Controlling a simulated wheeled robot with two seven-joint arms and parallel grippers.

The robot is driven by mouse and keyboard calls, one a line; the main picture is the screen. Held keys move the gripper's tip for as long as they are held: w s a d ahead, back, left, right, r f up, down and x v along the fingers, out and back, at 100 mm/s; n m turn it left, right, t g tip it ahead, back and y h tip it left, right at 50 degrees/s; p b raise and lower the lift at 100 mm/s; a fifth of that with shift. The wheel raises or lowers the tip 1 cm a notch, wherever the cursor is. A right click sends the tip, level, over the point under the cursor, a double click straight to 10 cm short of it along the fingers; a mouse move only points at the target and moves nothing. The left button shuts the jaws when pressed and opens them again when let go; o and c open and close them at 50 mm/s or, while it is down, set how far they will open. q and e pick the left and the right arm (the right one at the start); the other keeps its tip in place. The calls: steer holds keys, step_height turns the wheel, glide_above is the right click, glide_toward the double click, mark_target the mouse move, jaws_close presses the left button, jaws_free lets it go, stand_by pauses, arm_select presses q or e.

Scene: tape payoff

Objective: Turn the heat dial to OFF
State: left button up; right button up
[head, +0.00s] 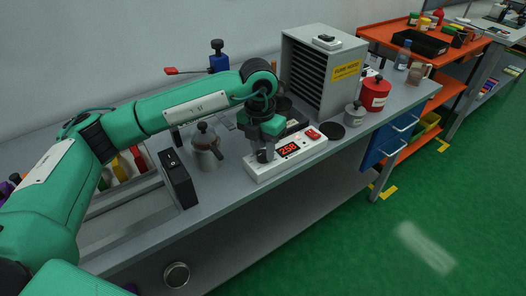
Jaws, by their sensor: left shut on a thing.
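A white heater unit (296,156) with a red lit display reading about 250 (289,149) and a red switch (313,134) lies near the front edge of the bench. My left gripper (264,154) points down over the left end of this unit. It is shut on a dark knob, which looks like the heat dial (263,156). The fingers hide most of the dial, so its pointer and marks cannot be read. My right gripper is not in view.
A black box (178,179) and a metal pot (206,150) stand left of the unit on the grey bench. A grey slatted cabinet (318,75) stands behind. A red can (375,94), a small grey can (354,114) and a dark round dish (331,131) are to the right.

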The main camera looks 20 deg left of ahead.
mark_target(259, 152)
arm_select(q)
steer(key=n+b, duration=0.1)
steer(key=n, duration=0.2)
steer(key=shift+n, duration=0.3)
steer(key=shift+n+b, duration=0.3)
steer(key=shift+n, duration=1.3)
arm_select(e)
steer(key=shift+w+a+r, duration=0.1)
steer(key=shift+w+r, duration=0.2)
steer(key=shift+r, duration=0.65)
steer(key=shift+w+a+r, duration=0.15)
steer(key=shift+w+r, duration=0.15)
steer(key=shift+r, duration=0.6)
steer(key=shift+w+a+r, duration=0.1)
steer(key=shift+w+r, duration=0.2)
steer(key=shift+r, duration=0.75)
arm_select(q)
steer(key=o, duration=1)
steer(key=shift+c, duration=0.2)
step_height(259, 152, up, 14)
steer(key=shift+s+a, duration=0.15)
steer(key=shift+a, duration=0.3)
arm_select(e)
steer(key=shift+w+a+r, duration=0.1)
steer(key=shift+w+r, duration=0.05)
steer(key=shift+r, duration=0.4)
arm_select(q)
steer(key=shift+f, duration=0.1)
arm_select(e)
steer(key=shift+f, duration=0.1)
